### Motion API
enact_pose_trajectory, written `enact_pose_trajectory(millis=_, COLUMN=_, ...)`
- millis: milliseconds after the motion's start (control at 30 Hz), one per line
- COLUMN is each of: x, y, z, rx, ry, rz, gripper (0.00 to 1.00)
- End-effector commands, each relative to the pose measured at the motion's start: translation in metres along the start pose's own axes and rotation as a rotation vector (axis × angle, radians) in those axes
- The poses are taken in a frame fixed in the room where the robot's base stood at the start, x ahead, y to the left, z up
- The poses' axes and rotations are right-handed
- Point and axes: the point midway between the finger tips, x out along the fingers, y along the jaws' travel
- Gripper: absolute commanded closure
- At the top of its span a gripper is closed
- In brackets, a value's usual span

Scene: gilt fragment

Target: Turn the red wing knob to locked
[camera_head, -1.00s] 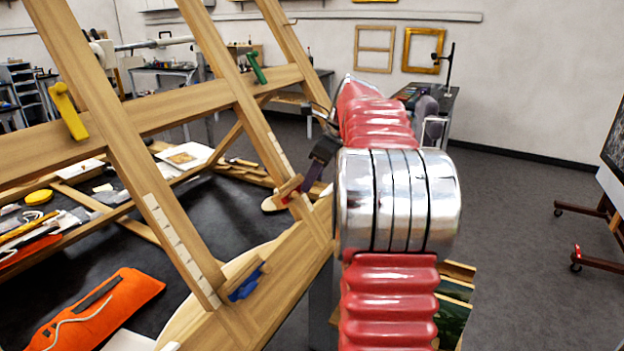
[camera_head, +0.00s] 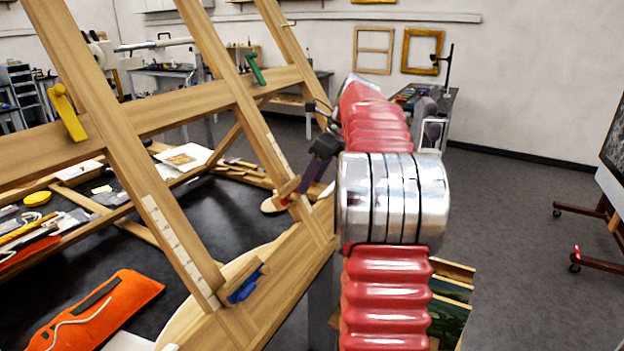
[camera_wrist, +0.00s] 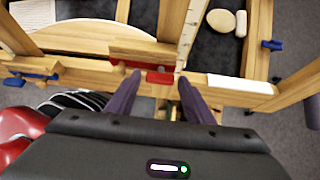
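The red wing knob (camera_wrist: 158,77) is on the wooden frame's lower beam in the wrist view, lying roughly crosswise in the picture. In the head view only a small red bit (camera_head: 286,200) shows beside a wooden block. My gripper (camera_wrist: 160,79) is open, its two dark purple fingers apart on either side of the knob. Whether either finger touches it, I cannot tell. In the head view my gripper (camera_head: 304,190) is at the beam, partly hidden by my red and silver arm.
A blue knob (camera_head: 245,286) is at the lower left of the beam. A yellow knob (camera_head: 68,112) and a green knob (camera_head: 256,69) are on the upper beam. The slanted wooden beams (camera_head: 165,210) stand close to my arm. Open floor (camera_head: 510,250) lies to the right.

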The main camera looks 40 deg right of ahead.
Motion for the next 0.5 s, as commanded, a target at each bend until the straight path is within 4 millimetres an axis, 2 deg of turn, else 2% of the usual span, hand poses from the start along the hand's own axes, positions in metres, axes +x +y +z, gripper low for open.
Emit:
enact_pose_trajectory(millis=100, x=-0.0003, y=0.0001, z=0.0002, rx=-0.001, ry=0.0, rz=0.0, gripper=0.45)
enact_pose_trajectory(millis=367, x=-0.0017, y=0.0001, z=0.0003, rx=-0.001, ry=0.0, rz=-0.001, gripper=0.45)
enact_pose_trajectory(millis=500, x=-0.0094, y=-0.0004, z=0.0006, rx=-0.002, ry=-0.001, rz=-0.003, gripper=0.45)
